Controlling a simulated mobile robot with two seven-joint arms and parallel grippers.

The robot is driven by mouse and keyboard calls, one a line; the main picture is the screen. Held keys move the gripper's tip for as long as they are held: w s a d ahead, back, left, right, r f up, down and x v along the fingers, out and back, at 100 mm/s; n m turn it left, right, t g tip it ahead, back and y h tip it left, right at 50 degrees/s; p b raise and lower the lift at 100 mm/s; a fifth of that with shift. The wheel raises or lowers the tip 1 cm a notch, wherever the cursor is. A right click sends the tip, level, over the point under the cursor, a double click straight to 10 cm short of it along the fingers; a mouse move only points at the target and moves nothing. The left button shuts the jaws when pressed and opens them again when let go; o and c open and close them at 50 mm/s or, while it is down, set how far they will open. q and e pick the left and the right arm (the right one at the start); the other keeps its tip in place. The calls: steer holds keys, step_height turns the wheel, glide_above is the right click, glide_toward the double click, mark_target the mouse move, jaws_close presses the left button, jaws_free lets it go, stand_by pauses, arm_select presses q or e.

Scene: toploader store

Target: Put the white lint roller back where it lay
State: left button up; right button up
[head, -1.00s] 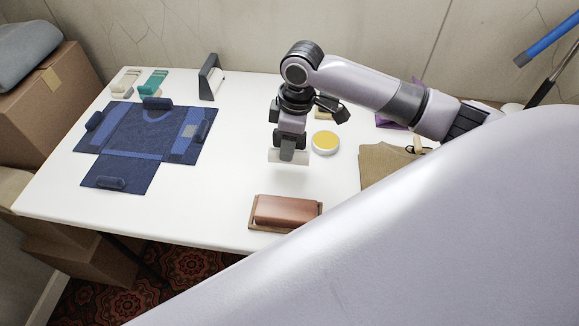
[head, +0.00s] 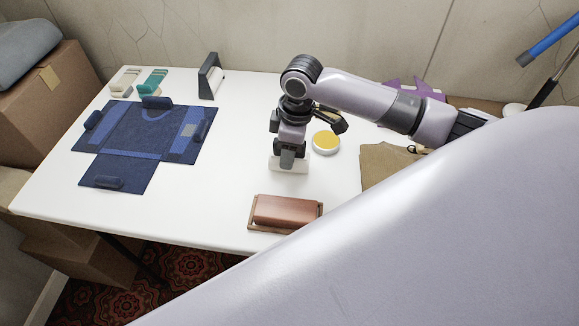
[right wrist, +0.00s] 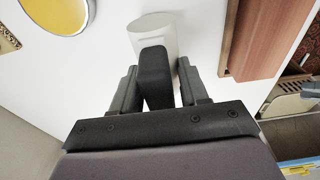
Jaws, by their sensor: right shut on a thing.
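The white lint roller (head: 276,166) is in my right gripper (head: 288,160), at the middle of the white table. It lies level, low over the tabletop; I cannot tell whether it touches. In the right wrist view its white body (right wrist: 150,24) sticks out beyond the dark fingers of the right gripper (right wrist: 157,80), with a black part between them. The fingers hide the middle of the roller in the head view. My left gripper is not in view.
A round tin with a yellow top (head: 326,141) stands close right of the gripper. A reddish-brown block on a tray (head: 285,211) lies in front. A dark upright stand (head: 209,76) and teal item (head: 152,82) are behind. Brown cloth (head: 385,165) lies right.

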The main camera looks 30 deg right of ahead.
steer(key=shift+f, duration=0.3)
stand_by(0.5)
steer(key=o, duration=1.5)
steer(key=shift+o, duration=0.2)
steer(key=shift+r+p, duration=0.45)
steer(key=shift+p, duration=0.2)
steer(key=r, duration=0.7)
steer(key=s+d+r, duration=0.1)
steer(key=r, duration=0.3)
